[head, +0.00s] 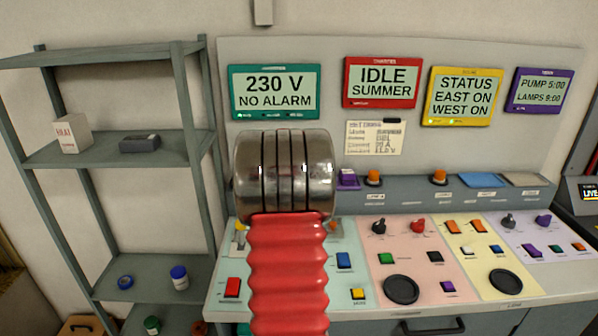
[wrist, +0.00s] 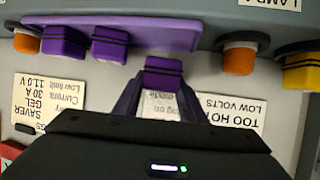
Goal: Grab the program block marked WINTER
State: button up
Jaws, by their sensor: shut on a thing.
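In the wrist view my gripper (wrist: 163,82) is shut on a purple block (wrist: 164,70) with dark stripes. No WINTER lettering is readable on the block's visible face. Two similar purple blocks, one at left (wrist: 65,42) and one nearer the middle (wrist: 108,44), sit on a purple tray (wrist: 180,37). The held block is at the tray's near edge, apart from the other two; I cannot tell whether it touches the tray. In the head view my arm hides the gripper and the held block. Part of the purple tray (head: 348,184) shows on the console ledge.
Orange knobs (wrist: 240,55) flank the tray. The sloped console (head: 380,295) carries several knobs and buttons. The red screen (head: 382,82) reads IDLE SUMMER. A grey shelf unit (head: 100,160) stands at left.

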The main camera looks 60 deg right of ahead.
jog(key=shift+r, duration=1.9)
jog(key=s+a, duration=0.4)
jog(key=a, duration=0.4)
jog(key=s+a, duration=0.5)
jog(key=a, duration=0.4)
jog(key=shift+a, duration=0.2)
